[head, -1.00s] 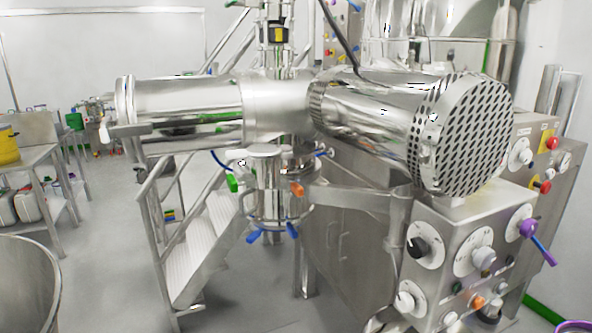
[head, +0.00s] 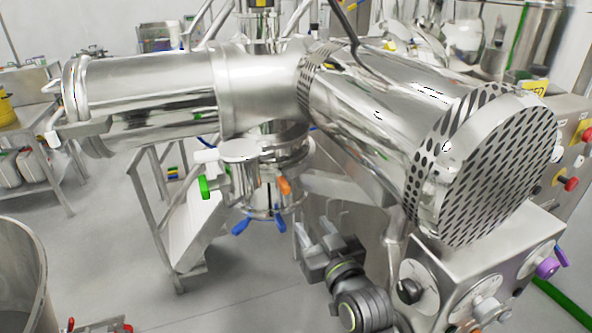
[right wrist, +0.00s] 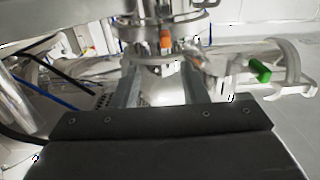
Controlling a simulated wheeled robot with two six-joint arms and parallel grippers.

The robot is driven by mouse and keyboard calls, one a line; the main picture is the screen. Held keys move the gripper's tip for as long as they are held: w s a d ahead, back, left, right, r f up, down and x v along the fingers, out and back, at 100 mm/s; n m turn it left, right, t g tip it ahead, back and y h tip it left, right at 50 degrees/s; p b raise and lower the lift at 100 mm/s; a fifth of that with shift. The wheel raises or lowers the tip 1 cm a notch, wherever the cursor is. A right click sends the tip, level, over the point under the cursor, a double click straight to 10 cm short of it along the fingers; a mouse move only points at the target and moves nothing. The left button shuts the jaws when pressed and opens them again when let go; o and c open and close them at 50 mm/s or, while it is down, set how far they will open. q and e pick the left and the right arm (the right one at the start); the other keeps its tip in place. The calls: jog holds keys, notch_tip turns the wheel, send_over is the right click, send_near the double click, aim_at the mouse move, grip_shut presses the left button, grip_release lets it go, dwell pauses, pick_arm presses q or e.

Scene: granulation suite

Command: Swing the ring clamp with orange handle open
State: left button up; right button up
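The orange handle (head: 284,186) sits on the side of the steel vessel neck under the large horizontal cylinder. Its ring clamp (head: 262,208) goes around the neck and looks closed, though details are small. In the right wrist view the orange handle (right wrist: 166,39) stands ahead, between and beyond the fingertips. My right gripper (head: 313,226) is open and empty, below and to the right of the orange handle, apart from it. Its two fingers (right wrist: 164,78) show with a clear gap in the right wrist view. My left gripper is not in view.
A green handle (head: 205,187) sticks out left of the neck, and blue handles (head: 243,225) hang below. The perforated cylinder end (head: 497,170) overhangs the right side above a control cabinet (head: 470,262) with knobs.

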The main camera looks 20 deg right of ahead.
jog(key=p, duration=0.3)
send_near(287, 191)
jog(key=w, duration=0.3)
jog(key=w+p, duration=0.1)
jog(key=w, duration=0.3)
jog(key=shift+r, duration=0.1)
jog(key=w+p, duration=0.1)
jog(key=w, duration=0.3)
jog(key=shift+w+a, duration=0.15)
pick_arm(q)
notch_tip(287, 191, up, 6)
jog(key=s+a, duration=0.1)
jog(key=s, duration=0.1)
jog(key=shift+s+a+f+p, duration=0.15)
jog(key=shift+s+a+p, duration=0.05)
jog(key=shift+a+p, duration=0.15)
pick_arm(e)
jog(key=shift+w, duration=0.7)
grip_shut()
